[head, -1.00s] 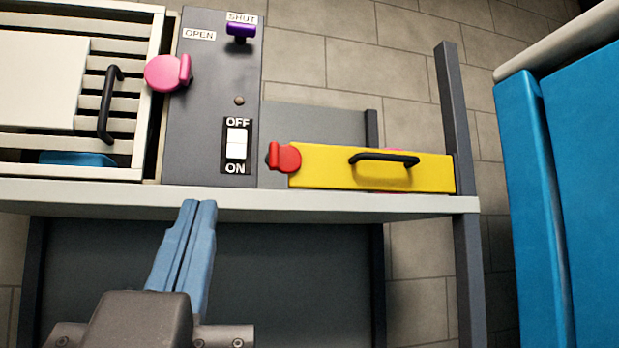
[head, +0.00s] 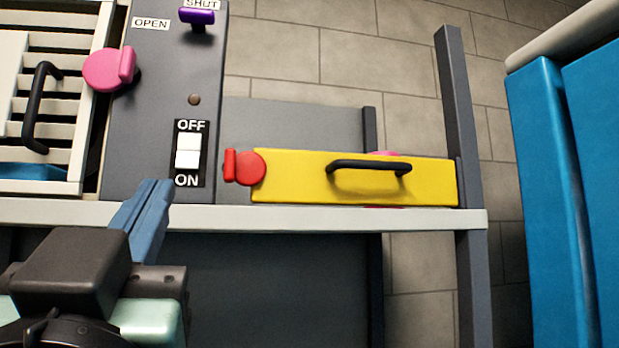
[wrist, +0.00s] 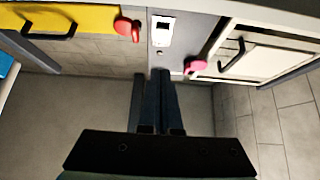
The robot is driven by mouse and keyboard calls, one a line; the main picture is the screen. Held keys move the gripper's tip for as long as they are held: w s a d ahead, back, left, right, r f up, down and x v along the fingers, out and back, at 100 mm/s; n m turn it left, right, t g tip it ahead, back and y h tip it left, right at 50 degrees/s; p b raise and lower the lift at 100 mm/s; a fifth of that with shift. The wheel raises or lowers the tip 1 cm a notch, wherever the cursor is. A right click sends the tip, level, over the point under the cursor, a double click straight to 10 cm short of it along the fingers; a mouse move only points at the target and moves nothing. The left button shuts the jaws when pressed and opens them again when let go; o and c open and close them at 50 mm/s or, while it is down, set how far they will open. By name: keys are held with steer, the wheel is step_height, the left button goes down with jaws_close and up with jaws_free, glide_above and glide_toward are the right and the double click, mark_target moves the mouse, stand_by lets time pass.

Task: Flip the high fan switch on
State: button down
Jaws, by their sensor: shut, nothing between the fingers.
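The white rocker switch (head: 187,152) sits on a black plate on the dark grey panel (head: 150,100), with OFF above it and ON below. I cannot tell which half is pressed in. The switch also shows small in the wrist view (wrist: 162,32), near the top. My gripper (head: 157,184) is shut and empty, its blue fingers pointing up toward the panel. In the head view its tips are just below and left of the ON label, overlapping the panel's lower edge. In the wrist view the fingertips (wrist: 160,72) appear below the switch, seemingly apart from it.
A pink knob (head: 108,69) and a purple knob (head: 197,16) are higher on the panel, by OPEN and SHUT labels. A red latch (head: 246,167) and yellow panel (head: 300,178) with a black handle are to the right. A white ledge (head: 330,218) runs below.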

mark_target(188, 163)
steer(key=p+x, duration=0.2)
steer(key=x, duration=0.1)
steer(key=f+p+x, duration=0.1)
steer(key=p+x, duration=0.1)
steer(key=x, duration=0.2)
steer(key=w+p+x, duration=0.1)
steer(key=p+x, duration=0.1)
steer(key=x, duration=0.1)
steer(key=shift+w+a+r, duration=0.1)
steer(key=shift+w+a, duration=0.1)
steer(key=shift+w, duration=0.1)
steer(key=shift+w+a+f, duration=0.2)
steer(key=shift+w+a, duration=0.05)
steer(key=shift+w, duration=0.35)
steer(key=shift+f, duration=0.1)
steer(key=shift+w+a+f+b, duration=0.1)
steer(key=shift+w+f+b, duration=0.15)
steer(key=shift+b, duration=0.2)
steer(key=shift+w+r, duration=0.15)
steer(key=shift+w, duration=0.05)
steer(key=shift+s, duration=0.1)
